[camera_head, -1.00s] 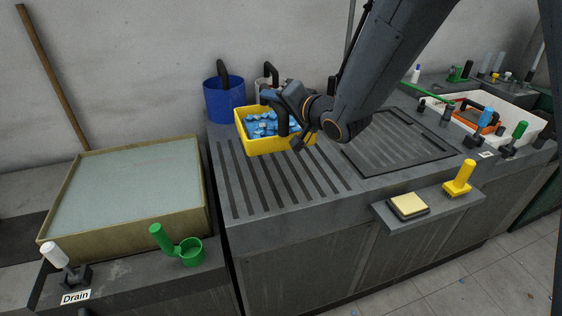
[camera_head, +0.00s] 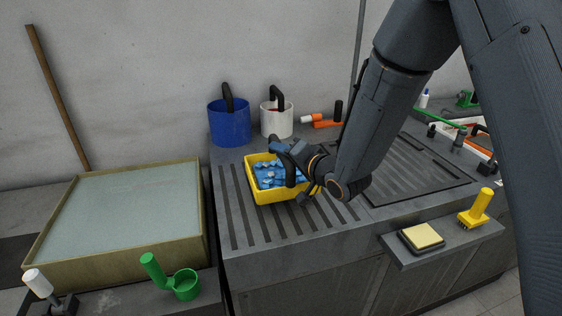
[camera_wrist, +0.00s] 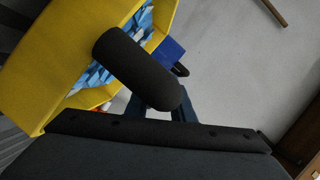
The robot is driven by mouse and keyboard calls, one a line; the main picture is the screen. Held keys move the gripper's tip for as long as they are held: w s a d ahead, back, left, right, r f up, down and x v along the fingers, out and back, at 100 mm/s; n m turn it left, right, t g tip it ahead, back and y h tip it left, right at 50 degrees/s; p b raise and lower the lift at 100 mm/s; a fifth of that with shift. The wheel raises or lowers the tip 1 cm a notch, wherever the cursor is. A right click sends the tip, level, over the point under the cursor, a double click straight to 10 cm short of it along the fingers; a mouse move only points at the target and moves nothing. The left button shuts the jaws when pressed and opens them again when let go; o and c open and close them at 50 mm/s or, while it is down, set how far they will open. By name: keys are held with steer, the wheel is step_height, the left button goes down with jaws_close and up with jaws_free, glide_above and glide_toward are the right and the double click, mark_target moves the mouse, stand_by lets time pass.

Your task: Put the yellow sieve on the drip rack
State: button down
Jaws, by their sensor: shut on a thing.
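The yellow sieve (camera_head: 270,196), a square tub with a black upright handle (camera_head: 284,165), holds several blue pieces (camera_head: 272,176). My gripper (camera_head: 293,165) is shut on the handle. In the wrist view the sieve's yellow wall (camera_wrist: 45,75) fills the upper left and the black handle (camera_wrist: 137,68) crosses the middle. The sieve is over the left slotted surface (camera_head: 234,212), toward its back; I cannot tell if it touches. A second, darker ribbed panel (camera_head: 425,178) lies to the right, partly behind my arm. Which one is the drip rack is not labelled.
A blue bucket (camera_head: 228,124) and a white bucket (camera_head: 277,121) stand behind the sieve. A water-filled tank (camera_head: 120,210) is left, with a green scoop (camera_head: 183,285) before it. A yellow-topped pad (camera_head: 422,236) and yellow stamp-like tool (camera_head: 475,212) sit front right. The front slots are clear.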

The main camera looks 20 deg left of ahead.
mark_target(281, 179)
steer(key=shift+f, duration=1.6)
steer(key=shift+f, duration=0.15)
steer(key=c, duration=1.5)
jaws_free()
steer(key=shift+c, duration=0.2)
